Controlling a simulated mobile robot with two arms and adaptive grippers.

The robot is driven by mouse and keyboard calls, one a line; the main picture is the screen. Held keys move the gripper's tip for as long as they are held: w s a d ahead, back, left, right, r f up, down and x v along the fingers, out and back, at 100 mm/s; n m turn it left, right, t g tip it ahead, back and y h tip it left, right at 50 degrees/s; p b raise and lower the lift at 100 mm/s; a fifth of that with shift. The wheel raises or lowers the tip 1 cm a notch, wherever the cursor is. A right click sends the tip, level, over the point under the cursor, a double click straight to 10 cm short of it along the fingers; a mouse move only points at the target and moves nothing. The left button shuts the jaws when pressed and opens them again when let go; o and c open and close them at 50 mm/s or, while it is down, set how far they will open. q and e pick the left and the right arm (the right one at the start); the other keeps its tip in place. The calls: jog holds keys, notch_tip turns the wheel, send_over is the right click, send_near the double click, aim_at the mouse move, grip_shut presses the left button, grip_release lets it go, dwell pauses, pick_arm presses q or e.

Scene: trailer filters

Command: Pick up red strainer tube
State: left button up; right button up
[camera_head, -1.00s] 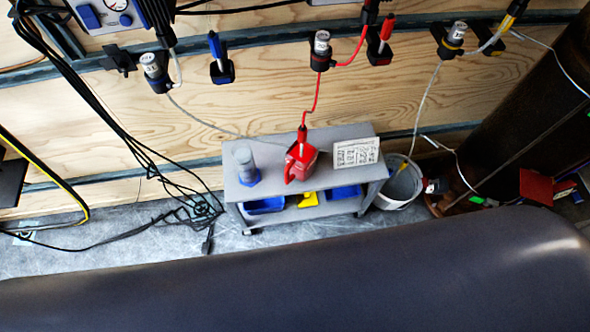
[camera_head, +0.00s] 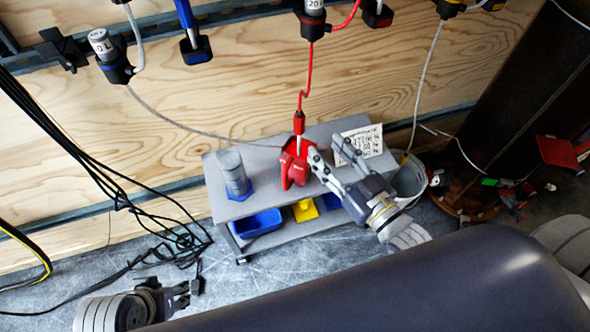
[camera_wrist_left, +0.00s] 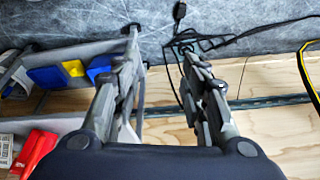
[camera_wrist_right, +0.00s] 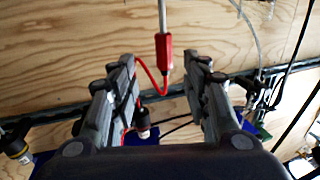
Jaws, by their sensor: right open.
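The red strainer tube (camera_head: 299,122) stands nearly upright in a red jug (camera_head: 288,170) on the grey cart, its red hose running up from it. In the right wrist view its red grip and metal stem (camera_wrist_right: 164,55) show between and beyond my fingertips. My right gripper (camera_head: 326,147) is open and empty, just right of the tube and jug; whether it touches the jug is unclear. My left gripper (camera_head: 190,289) is low near the floor at the lower left, away from the tube. It is open and empty in the left wrist view (camera_wrist_left: 160,45).
The grey cart (camera_head: 270,212) also holds a clear container (camera_head: 232,174) and a printed card (camera_head: 362,142), with blue bins (camera_head: 258,222) below. A white bucket (camera_head: 410,180) stands right of it. Black cables (camera_head: 165,225) hang at the left.

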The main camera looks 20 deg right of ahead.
aim_at(302, 126)
jog(key=x, duration=0.3)
jog(key=b+x, duration=0.1)
jog(key=x, duration=0.6)
jog(key=shift+s+a+r+b, duration=0.15)
jog(key=shift+a+r+b, duration=0.15)
jog(key=shift+b, duration=0.05)
jog(key=shift+w+a, duration=0.1)
jog(key=shift+w, duration=0.2)
pick_arm(q)
jog(key=w+t, duration=0.1)
jog(key=w, duration=0.1)
jog(key=w+d, duration=0.1)
jog(key=shift+w+f+t, duration=0.15)
jog(key=shift+w+t, duration=0.25)
pick_arm(e)
jog(key=shift+r, duration=0.1)
grip_shut()
